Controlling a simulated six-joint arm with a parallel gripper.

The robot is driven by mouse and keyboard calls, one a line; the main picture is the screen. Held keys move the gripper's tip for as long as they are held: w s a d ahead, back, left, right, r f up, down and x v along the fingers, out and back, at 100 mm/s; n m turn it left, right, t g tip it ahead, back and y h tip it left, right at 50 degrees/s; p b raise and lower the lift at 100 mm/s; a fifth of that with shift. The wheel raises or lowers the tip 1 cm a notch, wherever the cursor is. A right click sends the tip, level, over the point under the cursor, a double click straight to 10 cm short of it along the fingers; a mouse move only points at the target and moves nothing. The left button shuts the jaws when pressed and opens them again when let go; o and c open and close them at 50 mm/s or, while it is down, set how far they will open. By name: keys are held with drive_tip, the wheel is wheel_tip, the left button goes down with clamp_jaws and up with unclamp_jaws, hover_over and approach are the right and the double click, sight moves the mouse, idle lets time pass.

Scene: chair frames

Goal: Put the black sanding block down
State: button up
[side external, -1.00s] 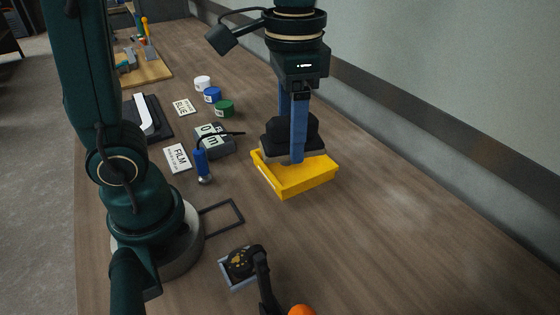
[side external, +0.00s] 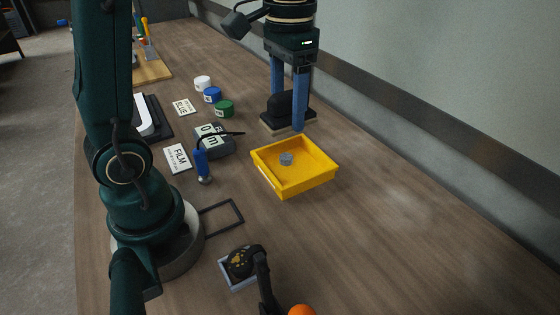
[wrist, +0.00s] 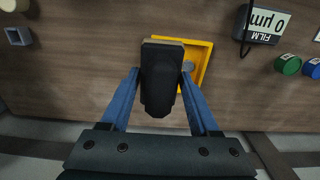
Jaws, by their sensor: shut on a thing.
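The black sanding block (side external: 285,103) is upright between the blue fingers of my gripper (side external: 287,116), beyond the yellow tray from the side camera. It has a dark knob-like top and a flat base with a pale lower edge. My gripper is shut on it. In the wrist view the block (wrist: 160,85) fills the space between the fingers (wrist: 161,74) and hides part of the yellow tray (wrist: 206,62). I cannot tell whether its base touches the table.
The yellow tray (side external: 308,186) holds a small grey piece (side external: 286,158). A film gauge (side external: 214,140), a blue-handled tool (side external: 202,165), label cards and white, blue and green jars (side external: 224,108) lie to the left. The table right of the tray is clear.

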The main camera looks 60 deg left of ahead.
drive_tip(key=w+d+f, duration=0.1)
drive_tip(key=d+f, duration=0.2)
drive_tip(key=f, duration=0.3)
hover_over(339, 239)
wheel_tip(339, 239, down, 6)
drive_tip(key=shift+s+f, duration=0.1)
drive_tip(key=shift+f, duration=2.05)
drive_tip(key=shift+f, duration=0.15)
drive_tip(key=o, duration=1.2)
